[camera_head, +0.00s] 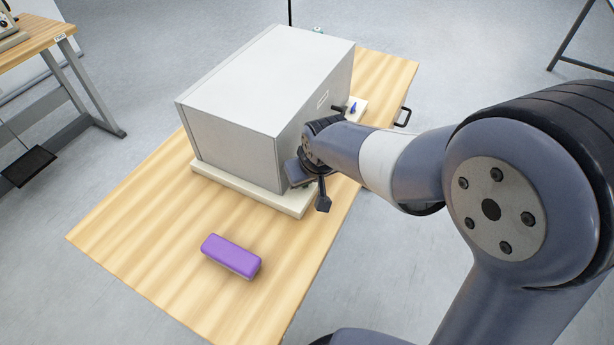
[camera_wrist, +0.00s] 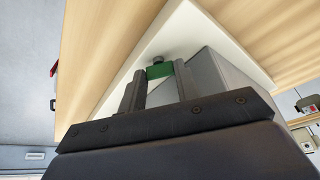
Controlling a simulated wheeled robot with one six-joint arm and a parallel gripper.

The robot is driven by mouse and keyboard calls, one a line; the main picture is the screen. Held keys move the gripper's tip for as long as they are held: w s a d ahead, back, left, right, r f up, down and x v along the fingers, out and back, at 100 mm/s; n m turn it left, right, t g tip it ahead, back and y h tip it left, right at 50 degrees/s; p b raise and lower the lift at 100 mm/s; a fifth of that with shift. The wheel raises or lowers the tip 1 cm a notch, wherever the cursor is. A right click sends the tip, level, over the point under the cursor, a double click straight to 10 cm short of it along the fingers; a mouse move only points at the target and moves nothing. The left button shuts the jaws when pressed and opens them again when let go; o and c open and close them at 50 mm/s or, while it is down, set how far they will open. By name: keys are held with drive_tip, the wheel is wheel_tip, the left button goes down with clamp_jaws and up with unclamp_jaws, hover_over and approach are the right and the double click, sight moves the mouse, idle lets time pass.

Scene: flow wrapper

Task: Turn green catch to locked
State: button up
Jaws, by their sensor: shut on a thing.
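The green catch (camera_wrist: 159,71) shows in the wrist view between the two fingertips, below a dark round knob or pivot. My gripper (camera_wrist: 157,80) is shut on it, with one finger on each side. In the head view the front of my gripper is at the near right face of the grey wrapper housing (camera_head: 265,80), and the arm hides the catch there. Any lock marking by the catch is not visible, so I cannot tell its setting.
The housing stands on a cream base (camera_head: 249,192) on a wooden table (camera_head: 150,240). A purple block (camera_head: 231,255) lies on the near part. A blue part (camera_head: 353,107) and a black handle (camera_head: 403,117) are farther along the right side.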

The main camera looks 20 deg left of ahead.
drive_tip(key=o, duration=1)
drive_tip(key=shift+n, duration=0.3)
